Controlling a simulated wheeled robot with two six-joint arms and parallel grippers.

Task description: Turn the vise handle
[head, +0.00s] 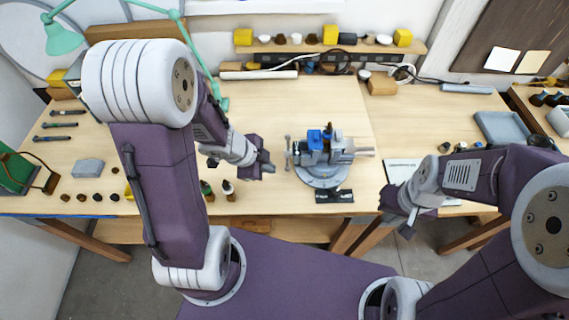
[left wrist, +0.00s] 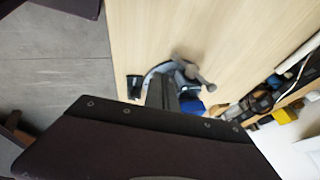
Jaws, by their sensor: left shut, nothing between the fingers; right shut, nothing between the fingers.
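A grey vise (head: 322,166) stands on a round base in the middle of the workbench, with a blue part (head: 316,140) at its top. The vise handle (head: 289,153) is a bar at the vise's left side; in the left wrist view the handle (left wrist: 207,84) shows as a grey bar with a round end. My left gripper (head: 268,166) is shut and empty, a short way left of the handle and apart from it. My right gripper (head: 405,228) is shut and empty near the bench's front edge, to the right of the vise.
A black block (head: 334,196) lies in front of the vise. A white sheet (head: 400,171) lies to its right. Small bottles (head: 228,188) stand near the front edge below my left gripper. A shelf (head: 290,47) with cups and yellow boxes runs along the back. The wood behind the vise is clear.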

